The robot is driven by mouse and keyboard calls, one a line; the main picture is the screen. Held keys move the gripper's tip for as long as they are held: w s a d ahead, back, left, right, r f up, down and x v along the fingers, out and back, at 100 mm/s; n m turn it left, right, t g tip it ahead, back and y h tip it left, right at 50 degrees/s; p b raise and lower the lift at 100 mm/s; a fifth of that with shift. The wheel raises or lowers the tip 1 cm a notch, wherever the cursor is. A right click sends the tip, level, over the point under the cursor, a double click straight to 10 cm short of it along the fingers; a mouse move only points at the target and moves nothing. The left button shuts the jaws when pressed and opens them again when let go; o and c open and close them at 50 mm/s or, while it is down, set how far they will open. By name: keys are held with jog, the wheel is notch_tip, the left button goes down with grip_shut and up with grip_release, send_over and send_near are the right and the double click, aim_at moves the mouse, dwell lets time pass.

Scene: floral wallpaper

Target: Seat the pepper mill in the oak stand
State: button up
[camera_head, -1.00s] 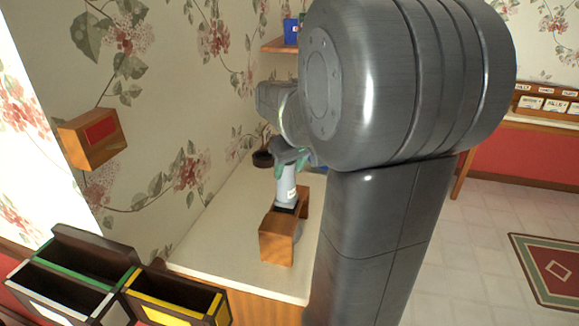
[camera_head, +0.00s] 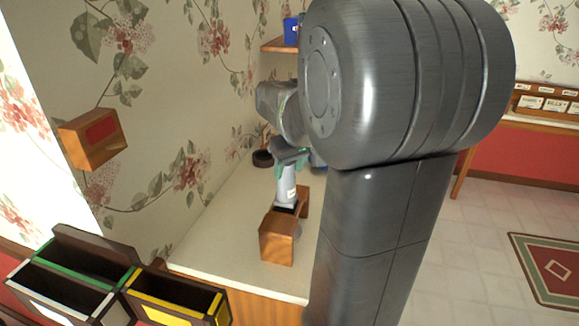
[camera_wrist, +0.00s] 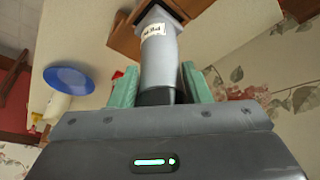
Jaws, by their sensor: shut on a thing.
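The pepper mill (camera_head: 286,190) is a grey cylinder with a white label. It also shows in the wrist view (camera_wrist: 160,62). My gripper (camera_head: 288,166) is shut on its upper part, with green finger pads (camera_wrist: 160,88) on both sides. The oak stand (camera_head: 277,240) is a brown wooden block on the pale counter, also at the top of the wrist view (camera_wrist: 124,38). The mill's lower end is at the stand's dark opening. I cannot tell how deep it sits or whether it touches the stand.
The counter (camera_head: 215,225) is clear left of the stand. A dark round dish (camera_head: 262,158) stands farther back by the wall. The wrist view shows a blue plate (camera_wrist: 70,80) and a white item (camera_wrist: 56,105). Coloured-rim bins (camera_head: 175,295) stand at the lower left.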

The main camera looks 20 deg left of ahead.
jog(key=shift+f+b, duration=0.85)
jog(key=shift+f, duration=0.35)
dwell(0.3)
jog(key=o, duration=1.1)
jog(key=v, duration=1.3)
jog(key=shift+s+d+r, duration=0.1)
jog(key=shift+d+r, duration=0.05)
jog(key=shift+r, duration=0.25)
jog(key=x, duration=1.4)
jog(key=shift+f, duration=0.1)
jog(key=shift+r+p, duration=0.35)
jog(key=shift+r, duration=0.25)
